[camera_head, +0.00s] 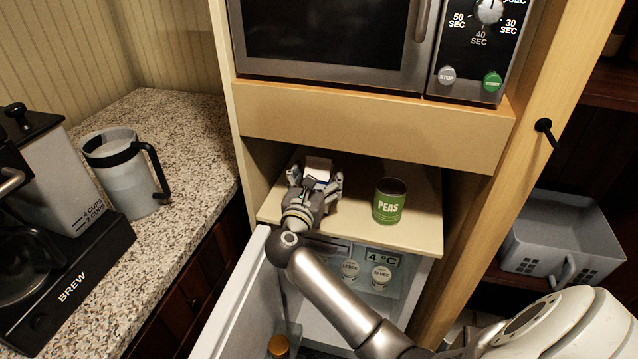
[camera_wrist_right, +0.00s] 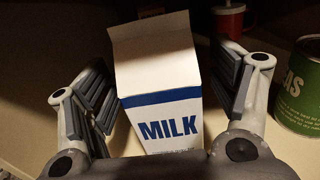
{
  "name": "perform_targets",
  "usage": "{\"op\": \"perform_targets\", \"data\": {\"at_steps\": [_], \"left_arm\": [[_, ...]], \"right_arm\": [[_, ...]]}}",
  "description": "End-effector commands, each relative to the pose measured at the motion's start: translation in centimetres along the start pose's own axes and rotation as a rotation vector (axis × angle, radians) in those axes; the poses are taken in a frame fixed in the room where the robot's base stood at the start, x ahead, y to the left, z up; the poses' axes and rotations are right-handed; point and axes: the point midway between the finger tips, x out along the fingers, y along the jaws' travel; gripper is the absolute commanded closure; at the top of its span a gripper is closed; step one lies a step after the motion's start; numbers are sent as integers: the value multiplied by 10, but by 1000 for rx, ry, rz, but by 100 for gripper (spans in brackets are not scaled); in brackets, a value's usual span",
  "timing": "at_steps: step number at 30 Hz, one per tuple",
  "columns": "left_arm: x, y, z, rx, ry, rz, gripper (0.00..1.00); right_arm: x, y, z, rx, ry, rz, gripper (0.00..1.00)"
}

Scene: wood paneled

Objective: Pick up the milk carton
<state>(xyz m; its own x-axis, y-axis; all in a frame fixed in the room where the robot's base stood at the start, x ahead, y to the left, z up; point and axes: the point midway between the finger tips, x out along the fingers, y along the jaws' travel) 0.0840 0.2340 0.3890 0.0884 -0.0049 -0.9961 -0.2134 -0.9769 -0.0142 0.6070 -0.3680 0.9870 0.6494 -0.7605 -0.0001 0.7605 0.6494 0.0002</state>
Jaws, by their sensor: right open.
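The milk carton (camera_wrist_right: 165,95) is white with a blue band and blue MILK lettering. It stands upright on the shelf between the open fingers of my right gripper (camera_wrist_right: 168,100), with a small gap showing on each side. In the head view the carton (camera_head: 318,168) shows only in part behind my right gripper (camera_head: 314,183), which reaches into the shelf space under the microwave. My left gripper is out of view.
A green PEAS can (camera_head: 389,201) stands on the shelf (camera_head: 425,215) just right of my gripper. A red cup (camera_wrist_right: 231,20) is behind the carton. An open fridge (camera_head: 345,280) is below. The wooden side post (camera_head: 500,190) bounds the right.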

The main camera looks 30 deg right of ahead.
Motion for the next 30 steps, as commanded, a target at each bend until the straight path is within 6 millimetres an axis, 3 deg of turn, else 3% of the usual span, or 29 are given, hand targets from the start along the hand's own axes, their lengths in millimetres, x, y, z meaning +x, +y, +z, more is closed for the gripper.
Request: {"op": "perform_targets", "data": {"at_steps": [3, 11, 26, 30], "left_arm": [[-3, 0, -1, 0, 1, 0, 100], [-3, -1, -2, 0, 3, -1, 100], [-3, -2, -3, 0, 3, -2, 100], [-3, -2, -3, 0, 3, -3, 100]], "right_arm": [[10, 0, 1, 0, -2, -1, 20], [12, 0, -1, 1, 0, 0, 20], [12, 0, -1, 0, 0, 0, 84], [12, 0, 2, 2, -4, 0, 87]]}}
